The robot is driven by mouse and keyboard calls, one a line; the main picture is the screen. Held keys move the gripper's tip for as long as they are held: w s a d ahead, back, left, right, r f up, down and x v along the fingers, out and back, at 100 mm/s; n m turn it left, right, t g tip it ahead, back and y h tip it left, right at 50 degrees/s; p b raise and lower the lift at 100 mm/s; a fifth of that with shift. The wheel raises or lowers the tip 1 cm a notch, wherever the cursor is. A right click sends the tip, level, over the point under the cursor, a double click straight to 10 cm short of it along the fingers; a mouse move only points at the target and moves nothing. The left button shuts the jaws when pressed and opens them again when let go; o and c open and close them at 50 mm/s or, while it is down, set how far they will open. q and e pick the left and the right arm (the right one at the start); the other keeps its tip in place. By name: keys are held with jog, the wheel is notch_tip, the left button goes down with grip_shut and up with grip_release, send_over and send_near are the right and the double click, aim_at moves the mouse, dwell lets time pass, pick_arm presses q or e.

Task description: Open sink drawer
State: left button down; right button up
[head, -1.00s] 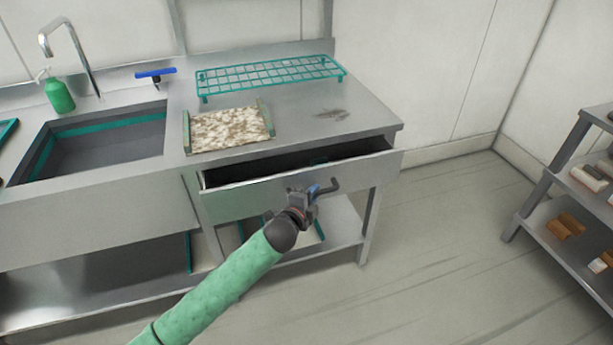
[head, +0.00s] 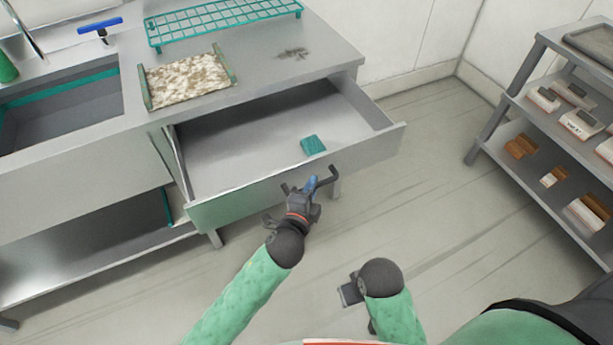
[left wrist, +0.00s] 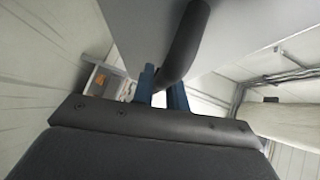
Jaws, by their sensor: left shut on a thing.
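The sink drawer (head: 300,172) is pulled well out from under the steel counter. A teal block (head: 313,145) lies on its floor near the front. The dark bar handle (head: 330,174) is on the drawer's front panel. My left gripper (head: 312,186) is shut on this handle. In the left wrist view the blue fingertips (left wrist: 162,88) close around the dark handle bar (left wrist: 186,45). My right gripper (head: 352,292) hangs low over the floor, apart from the drawer, and its jaws are too unclear to read.
The sink (head: 60,105) is at the left of the counter. A dirty tray (head: 187,80) and a teal wire rack (head: 225,22) sit on top. A shelf unit (head: 545,100) with several small items stands at the right. Open floor lies between.

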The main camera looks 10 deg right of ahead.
pick_arm(q)
jog(key=shift+s, duration=0.2)
pick_arm(e)
jog(key=shift+f, duration=0.3)
pick_arm(q)
jog(key=c, duration=1.4)
grip_release()
pick_arm(e)
jog(key=shift+w+r, duration=0.1)
jog(key=shift+r, duration=0.1)
